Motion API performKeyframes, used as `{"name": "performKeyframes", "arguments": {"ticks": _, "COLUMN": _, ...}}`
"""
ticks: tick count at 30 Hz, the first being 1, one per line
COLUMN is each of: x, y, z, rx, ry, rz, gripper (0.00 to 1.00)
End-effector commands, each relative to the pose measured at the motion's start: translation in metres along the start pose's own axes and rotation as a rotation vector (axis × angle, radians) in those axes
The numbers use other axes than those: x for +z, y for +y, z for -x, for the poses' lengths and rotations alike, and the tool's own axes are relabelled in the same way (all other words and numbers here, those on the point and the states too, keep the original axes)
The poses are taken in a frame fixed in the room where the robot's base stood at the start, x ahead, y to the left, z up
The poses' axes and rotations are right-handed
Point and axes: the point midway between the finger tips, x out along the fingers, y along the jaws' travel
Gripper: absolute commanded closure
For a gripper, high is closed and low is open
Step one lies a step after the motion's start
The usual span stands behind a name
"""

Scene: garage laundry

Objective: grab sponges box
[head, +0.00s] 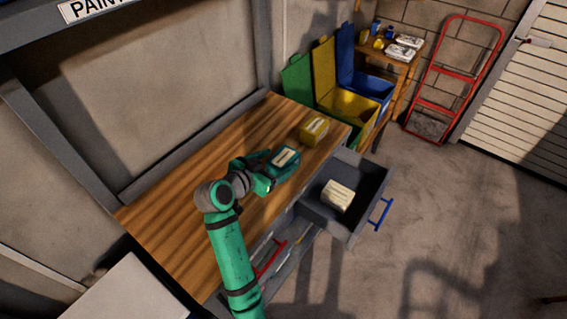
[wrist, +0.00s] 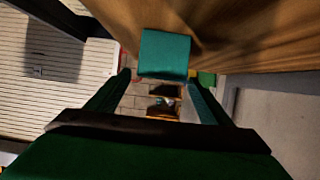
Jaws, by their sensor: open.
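A teal box (head: 284,157) with a pale label stands on the wooden workbench, right at my gripper (head: 266,170). In the wrist view the teal box (wrist: 165,52) is just ahead of the fingertips of my gripper (wrist: 160,78), roughly centred between them. My gripper is open, with no clear grip on the box. A yellow box (head: 314,131) with a pale label stands farther back on the bench. A cream block-like pack (head: 338,195) lies in the open drawer. The labels are too small to read, so I cannot tell which one is the sponges box.
The workbench (head: 180,205) has bare wood around the boxes. The grey upper drawer (head: 355,226) with a blue handle is pulled out; a red-handled drawer (head: 270,260) sits nearer. Green, yellow and blue bins (head: 352,103) stand behind.

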Motion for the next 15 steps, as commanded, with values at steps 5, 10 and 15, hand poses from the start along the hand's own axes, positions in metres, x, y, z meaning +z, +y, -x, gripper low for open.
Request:
{"name": "performKeyframes", "arguments": {"ticks": 5, "x": -0.003, "y": 0.001, "z": -0.026, "rx": 0.001, "ry": -0.001, "rz": 0.000, "gripper": 0.27}}
{"name": "performKeyframes", "arguments": {"ticks": 10, "x": -0.002, "y": 0.001, "z": -0.038, "rx": -0.001, "ry": -0.001, "rz": 0.000, "gripper": 0.27}}
{"name": "performKeyframes", "arguments": {"ticks": 15, "x": -0.002, "y": 0.000, "z": -0.038, "rx": -0.002, "ry": -0.001, "rz": 0.001, "gripper": 0.27}}
